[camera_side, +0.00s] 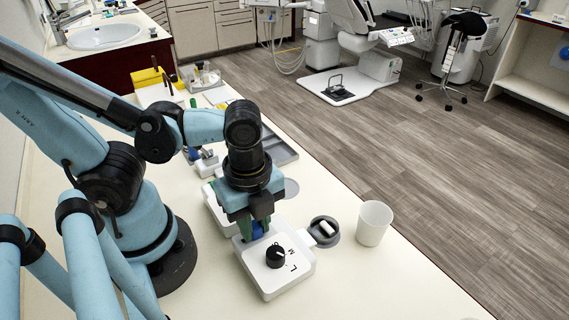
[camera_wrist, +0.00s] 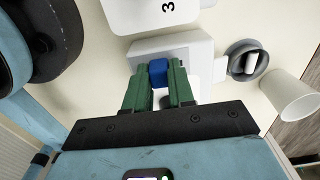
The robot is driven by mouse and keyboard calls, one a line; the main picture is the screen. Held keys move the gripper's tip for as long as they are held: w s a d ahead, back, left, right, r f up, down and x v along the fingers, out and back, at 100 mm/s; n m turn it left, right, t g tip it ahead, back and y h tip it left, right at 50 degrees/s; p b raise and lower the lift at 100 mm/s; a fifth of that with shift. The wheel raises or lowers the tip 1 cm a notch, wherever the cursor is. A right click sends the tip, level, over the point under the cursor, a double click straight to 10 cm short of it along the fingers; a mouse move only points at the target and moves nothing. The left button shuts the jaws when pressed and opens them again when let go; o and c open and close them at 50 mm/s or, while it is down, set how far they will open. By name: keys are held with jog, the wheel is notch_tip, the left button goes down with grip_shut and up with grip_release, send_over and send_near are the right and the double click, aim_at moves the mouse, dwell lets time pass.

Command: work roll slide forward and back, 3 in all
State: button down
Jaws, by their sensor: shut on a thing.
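The blue slide handle (camera_side: 258,229) sits at the back edge of a white unit that has a black knob (camera_side: 276,255) on top. In the wrist view the blue handle (camera_wrist: 158,72) is between my two green fingers. My gripper (camera_wrist: 157,84) is shut on it and points down. In the side view my gripper (camera_side: 256,228) partly hides the handle. How far along the slide stands, I cannot tell. A dark round dish (camera_side: 325,231) beside the unit holds a white roll (camera_side: 327,228); the dish (camera_wrist: 246,62) also shows in the wrist view.
A white cup (camera_side: 374,222) stands right of the dish, near the counter's edge. Another white unit (camera_side: 218,208) is behind my gripper, partly hidden. A grey tray (camera_side: 282,150), yellow items (camera_side: 148,76) and a sink (camera_side: 104,36) lie farther back. The front counter is clear.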

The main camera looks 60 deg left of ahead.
jog(key=shift+w, duration=1.25)
jog(key=c, duration=1)
grip_release()
jog(key=shift+o, duration=0.2)
notch_tip(320, 180, up, 12)
jog(key=shift+s, duration=0.1)
